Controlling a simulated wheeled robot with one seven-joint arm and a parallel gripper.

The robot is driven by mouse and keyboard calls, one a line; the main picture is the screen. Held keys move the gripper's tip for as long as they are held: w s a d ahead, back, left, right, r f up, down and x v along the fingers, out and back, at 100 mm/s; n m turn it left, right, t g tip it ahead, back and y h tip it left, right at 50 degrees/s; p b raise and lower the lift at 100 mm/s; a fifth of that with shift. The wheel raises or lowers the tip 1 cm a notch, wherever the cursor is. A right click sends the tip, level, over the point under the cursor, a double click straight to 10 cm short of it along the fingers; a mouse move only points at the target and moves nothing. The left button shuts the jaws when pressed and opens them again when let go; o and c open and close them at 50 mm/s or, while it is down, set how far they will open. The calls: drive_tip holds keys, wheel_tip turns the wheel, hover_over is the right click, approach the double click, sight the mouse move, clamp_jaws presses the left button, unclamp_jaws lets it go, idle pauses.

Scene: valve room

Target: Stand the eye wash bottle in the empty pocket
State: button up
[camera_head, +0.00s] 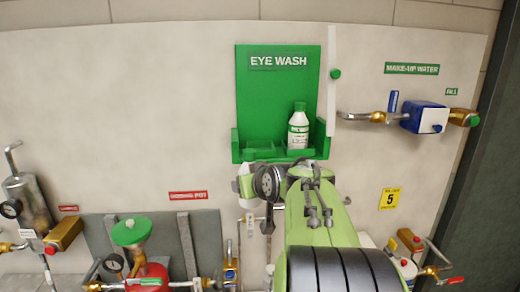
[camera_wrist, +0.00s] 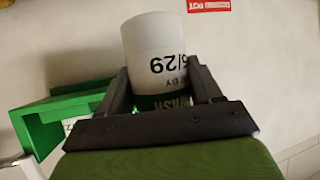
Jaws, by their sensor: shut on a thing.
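The eye wash bottle (camera_wrist: 152,42), white with a green band and black printing, is between the two dark fingers of my gripper (camera_wrist: 158,75), which is shut on it. Its printing reads upside down in the wrist view. In the head view my arm is just below the green eye wash station (camera_head: 278,95); my fingers and the held bottle cannot be made out clearly there. A second white bottle (camera_head: 298,132) stands upright in the station's right pocket. The left pocket (camera_head: 256,143) looks empty. Part of the green station (camera_wrist: 55,125) shows left of the held bottle in the wrist view.
A pale vertical strip (camera_head: 332,80) stands along the station's right edge. A blue valve (camera_head: 422,118) on the make-up water pipe is to the right. A red vessel with a green handwheel (camera_head: 131,232) is at lower left. The wall left of the station is clear.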

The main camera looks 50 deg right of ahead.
drive_tip(key=s+a+r+m+g+h+p, duration=0.15)
drive_tip(key=s+r, duration=0.25)
drive_tip(key=r, duration=0.4)
drive_tip(key=s+r+m+g+h, duration=0.1)
drive_tip(key=s+r+m+h, duration=0.15)
drive_tip(key=r, duration=0.45)
drive_tip(key=y+p, duration=0.1)
drive_tip(key=p, duration=0.7)
approach(259, 113)
drive_tip(key=shift+n+t, duration=0.25)
drive_tip(key=shift+n, duration=0.05)
drive_tip(key=x, duration=0.4)
drive_tip(key=shift+d+f, duration=0.2)
drive_tip(key=shift+d, duration=0.05)
drive_tip(key=f, duration=0.1)
drive_tip(key=f+b, duration=0.1)
drive_tip(key=f, duration=0.1)
drive_tip(key=shift+w+d, duration=0.25)
drive_tip(key=shift+w, duration=0.05)
drive_tip(key=f, duration=0.2)
drive_tip(key=f+b, duration=0.1)
drive_tip(key=shift+s+a+f, duration=0.2)
drive_tip(key=shift+f, duration=0.15)
drive_tip(key=shift+w+d+f, duration=0.25)
drive_tip(key=shift+f, duration=0.2)
drive_tip(key=o, duration=0.8)
drive_tip(key=shift+f, duration=0.15)
drive_tip(key=o, duration=0.5)
drive_tip(key=shift+c, duration=0.2)
